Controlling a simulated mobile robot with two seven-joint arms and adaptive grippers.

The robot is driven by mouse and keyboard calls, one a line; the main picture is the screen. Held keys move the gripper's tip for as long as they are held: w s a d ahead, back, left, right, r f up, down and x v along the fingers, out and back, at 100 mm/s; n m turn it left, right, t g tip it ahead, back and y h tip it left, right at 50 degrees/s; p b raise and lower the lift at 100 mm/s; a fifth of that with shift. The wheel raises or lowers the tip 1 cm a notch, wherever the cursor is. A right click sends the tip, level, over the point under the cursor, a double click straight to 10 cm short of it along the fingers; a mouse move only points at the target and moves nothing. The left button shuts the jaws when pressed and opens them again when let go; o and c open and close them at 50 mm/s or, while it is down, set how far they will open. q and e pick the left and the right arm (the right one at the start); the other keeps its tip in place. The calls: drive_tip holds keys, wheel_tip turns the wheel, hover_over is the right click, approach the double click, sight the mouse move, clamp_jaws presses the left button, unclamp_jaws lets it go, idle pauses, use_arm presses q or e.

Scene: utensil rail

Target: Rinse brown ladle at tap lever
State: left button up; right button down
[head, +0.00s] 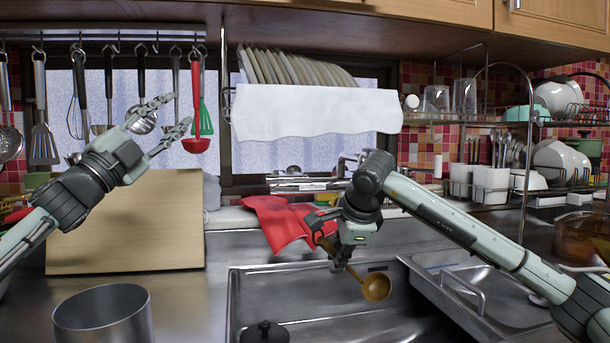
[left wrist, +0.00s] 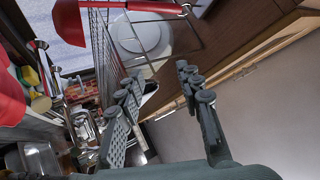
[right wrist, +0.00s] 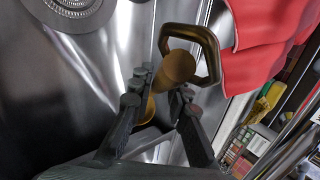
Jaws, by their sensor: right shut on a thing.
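The brown ladle (head: 376,287) hangs over the sink basin with its bowl to the right and its handle up to the left. My right gripper (head: 343,266) is shut on its handle. In the right wrist view the ladle's handle (right wrist: 178,68) lies between the fingers (right wrist: 160,100). The tap (head: 300,184) stands behind the sink, partly hidden by my right arm; I cannot make out its lever clearly. My left gripper (head: 172,127) is open and empty in front of the utensil rail. Its fingers also show spread in the left wrist view (left wrist: 162,110).
A red cloth (head: 280,222) drapes over the sink's back edge. The sink (head: 290,278) holds a dark lidded thing (head: 264,332). A steel pot (head: 103,315) and a board (head: 140,225) stand at left. Utensils, including a red ladle (head: 196,143), hang from the rail.

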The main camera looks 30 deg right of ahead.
use_arm(q)
drive_tip(key=s+d+f+m+g, duration=0.2)
drive_tip(key=d+f+m+g, duration=0.3)
drive_tip(key=d+f+m, duration=0.15)
drive_tip(key=m+g, duration=0.7)
drive_tip(key=m, duration=0.1)
approach(298, 176)
drive_tip(key=shift+w+d, duration=0.15)
drive_tip(key=shift+w, duration=0.5)
drive_tip(key=shift+d, duration=0.3)
drive_tip(key=x, duration=1.1)
drive_tip(key=shift+d, duration=0.1)
clamp_jaws()
